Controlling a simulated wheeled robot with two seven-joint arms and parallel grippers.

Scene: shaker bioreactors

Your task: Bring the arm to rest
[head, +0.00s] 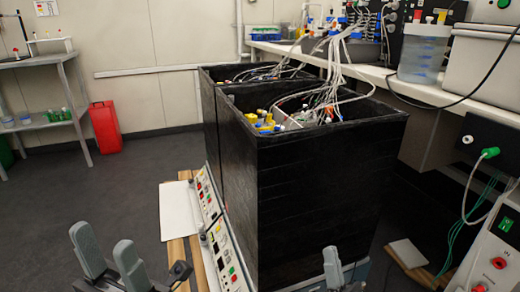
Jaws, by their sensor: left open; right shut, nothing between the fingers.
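My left gripper (108,262) is at the bottom left of the head view. My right gripper (332,268) is at the bottom edge, in front of the near black box.
Two black open-topped boxes (310,190) hold tubing and fittings. Control panels (222,250) run along their left side. A bench (420,90) stands right, a shelf (50,95) and red container (105,127) left. The left floor (60,205) is clear.

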